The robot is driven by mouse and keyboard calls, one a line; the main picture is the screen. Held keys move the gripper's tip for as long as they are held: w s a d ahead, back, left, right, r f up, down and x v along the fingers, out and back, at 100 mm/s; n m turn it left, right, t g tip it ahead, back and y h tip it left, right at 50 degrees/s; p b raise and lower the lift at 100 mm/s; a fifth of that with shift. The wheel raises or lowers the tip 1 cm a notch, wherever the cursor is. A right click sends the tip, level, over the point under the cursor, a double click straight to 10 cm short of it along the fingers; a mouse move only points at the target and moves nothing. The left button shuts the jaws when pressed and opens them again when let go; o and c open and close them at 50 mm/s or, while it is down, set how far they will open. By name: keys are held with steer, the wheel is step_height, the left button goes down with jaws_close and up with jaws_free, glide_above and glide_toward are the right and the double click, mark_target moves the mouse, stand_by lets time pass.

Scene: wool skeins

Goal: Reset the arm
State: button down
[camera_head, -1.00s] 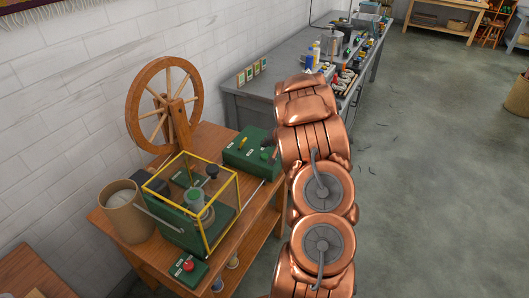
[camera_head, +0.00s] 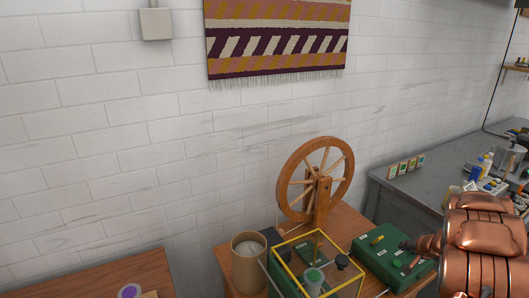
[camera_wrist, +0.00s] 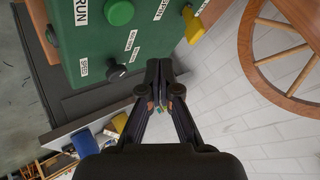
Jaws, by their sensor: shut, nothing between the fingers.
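My gripper (camera_wrist: 159,75) shows in the wrist view with its dark fingers together and nothing between them. Just beyond the fingertips is a green control box (camera_wrist: 95,35) with a round green button, a black knob (camera_wrist: 116,72) and a yellow lever (camera_wrist: 194,25). Whether the fingertips touch the box I cannot tell. In the head view the same green box (camera_head: 376,262) sits on the wooden table, and my copper-coloured arm is at the lower right.
A wooden spinning wheel (camera_head: 315,182), a tan bin (camera_head: 247,265) and a yellow-framed enclosure (camera_head: 322,254) crowd the wooden table. A grey workbench (camera_head: 425,182) with bottles stands at the right. A woven hanging (camera_head: 277,40) is on the white brick wall.

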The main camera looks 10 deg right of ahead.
steer(key=s+a+r+n+g+h, duration=0.1)
steer(key=a+r+h, duration=0.15)
steer(key=r, duration=0.55)
steer(key=s+a+r+g+h, duration=0.1)
steer(key=s+r+g+h, duration=0.15)
steer(key=r, duration=0.55)
steer(key=s+a+r+h, duration=0.1)
steer(key=s+a+r, duration=0.2)
steer(key=s+a, duration=0.15)
steer(key=s+a+n+g+y, duration=0.3)
steer(key=s+a+n, duration=0.1)
steer(key=s+a, duration=1.1)
steer(key=s+a+n+g+y, duration=0.4)
steer(key=s+a, duration=1.1)
steer(key=a, duration=0.6)
steer(key=shift+n, duration=0.7)
steer(key=shift+s+d+g, duration=0.1)
steer(key=shift+g, duration=0.15)
